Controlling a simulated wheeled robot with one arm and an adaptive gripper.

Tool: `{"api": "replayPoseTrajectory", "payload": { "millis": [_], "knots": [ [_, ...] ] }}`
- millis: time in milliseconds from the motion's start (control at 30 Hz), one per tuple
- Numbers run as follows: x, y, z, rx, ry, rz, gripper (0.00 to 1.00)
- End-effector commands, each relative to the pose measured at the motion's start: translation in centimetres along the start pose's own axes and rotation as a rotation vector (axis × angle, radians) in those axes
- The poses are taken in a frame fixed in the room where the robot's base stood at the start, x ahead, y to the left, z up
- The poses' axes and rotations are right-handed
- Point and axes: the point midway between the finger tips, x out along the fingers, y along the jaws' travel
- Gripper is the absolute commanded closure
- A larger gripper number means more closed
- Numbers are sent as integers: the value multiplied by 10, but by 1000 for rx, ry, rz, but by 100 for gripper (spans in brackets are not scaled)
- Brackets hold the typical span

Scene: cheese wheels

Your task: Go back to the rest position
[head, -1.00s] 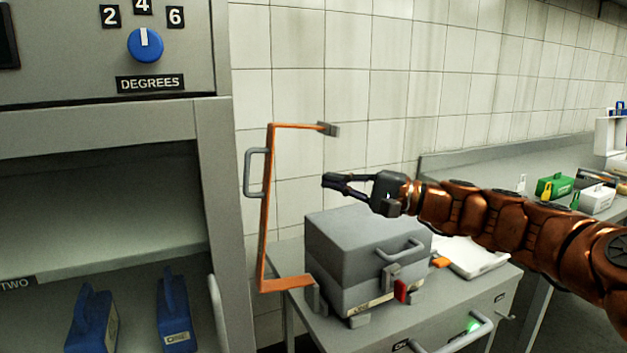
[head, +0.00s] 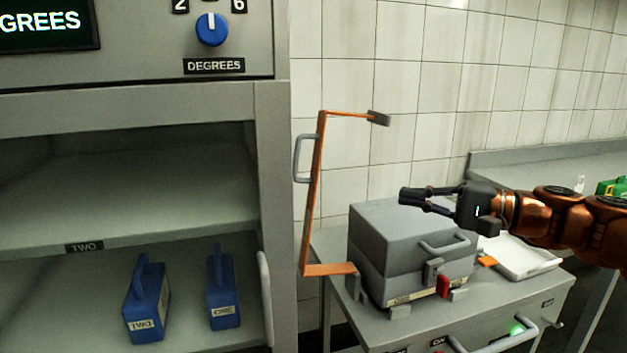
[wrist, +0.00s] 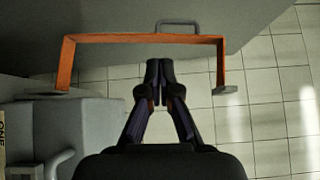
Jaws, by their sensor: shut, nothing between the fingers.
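My gripper (head: 415,199) is at the right in the head view, at the end of the copper-coloured arm. It points left, above the grey box-shaped machine (head: 398,232). Its fingers (wrist: 157,82) look closed and empty in the wrist view. An orange bracket with a grey handle (head: 314,195) stands upright to the left of the gripper and is apart from it. The bracket also shows in the wrist view (wrist: 110,40), beyond the fingertips.
A grey shelf unit (head: 268,140) with a blue dial (head: 212,29) fills the left. Two blue blocks, TWO (head: 146,308) and ONE (head: 223,290), stand on its lower shelf. A white tray (head: 525,258) lies right of the machine.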

Motion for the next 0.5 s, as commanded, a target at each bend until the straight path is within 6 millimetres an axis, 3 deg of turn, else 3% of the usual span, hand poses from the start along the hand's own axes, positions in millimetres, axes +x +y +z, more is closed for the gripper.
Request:
{"api": "replayPoseTrajectory", "payload": {
  "millis": [133,267,367,500],
  "knots": [
    [48,41,61,-42,-125,209,100],
    [71,94,117,-87,-229,428,100],
    [73,140,157,-122,-304,610,100],
    [50,208,206,-170,-394,884,100]
  ]
}}
